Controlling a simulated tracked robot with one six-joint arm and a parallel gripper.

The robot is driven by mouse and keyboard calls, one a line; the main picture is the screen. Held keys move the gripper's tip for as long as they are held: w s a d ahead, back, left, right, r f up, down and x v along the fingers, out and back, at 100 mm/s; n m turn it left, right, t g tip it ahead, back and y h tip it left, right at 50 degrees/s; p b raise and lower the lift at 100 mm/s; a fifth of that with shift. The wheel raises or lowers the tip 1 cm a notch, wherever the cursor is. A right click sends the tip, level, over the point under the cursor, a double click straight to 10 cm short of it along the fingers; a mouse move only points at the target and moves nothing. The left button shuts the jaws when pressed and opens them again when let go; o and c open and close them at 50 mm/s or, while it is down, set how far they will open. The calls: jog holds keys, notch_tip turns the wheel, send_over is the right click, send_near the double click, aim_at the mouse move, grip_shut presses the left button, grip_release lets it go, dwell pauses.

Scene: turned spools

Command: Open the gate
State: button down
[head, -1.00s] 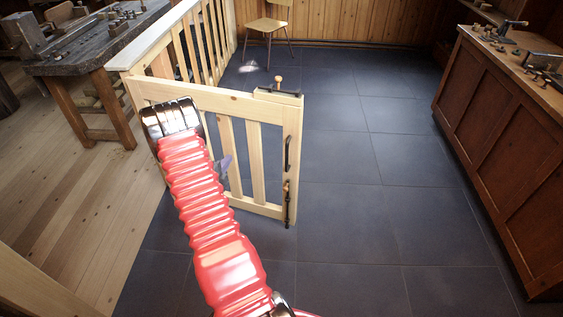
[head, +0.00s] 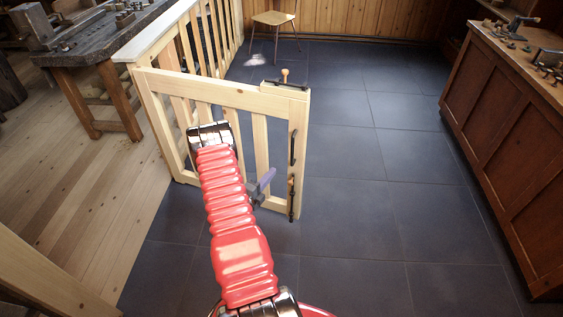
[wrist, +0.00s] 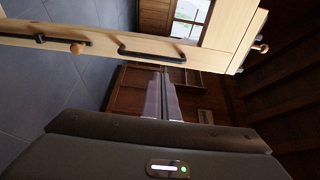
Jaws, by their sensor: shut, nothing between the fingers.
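The gate (head: 277,101) is a pale slatted wooden panel. In the head view it stands swung out to the right from the end of the fence, over dark tiles. A black handle (head: 292,148) is on its free end, with a latch bolt (head: 291,190) below and a wooden knob (head: 285,74) on top. My gripper (head: 266,183) is shut and empty, near the gate's free end. My arm hides part of the slats. In the wrist view the shut fingers (wrist: 162,98) point below the gate's edge and its handle (wrist: 150,53), apart from the handle.
A pale fence (head: 187,45) runs back from the gate. A dark workbench (head: 95,35) stands at left and a brown cabinet (head: 505,130) at right. A chair (head: 273,18) is at the back. The dark tiled floor (head: 380,220) right of the gate is clear.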

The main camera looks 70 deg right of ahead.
aim_at(292, 149)
jog(key=x, duration=1.3)
jog(key=shift+s+d+f, duration=0.1)
jog(key=shift+s+d, duration=0.1)
jog(key=shift+d, duration=0.15)
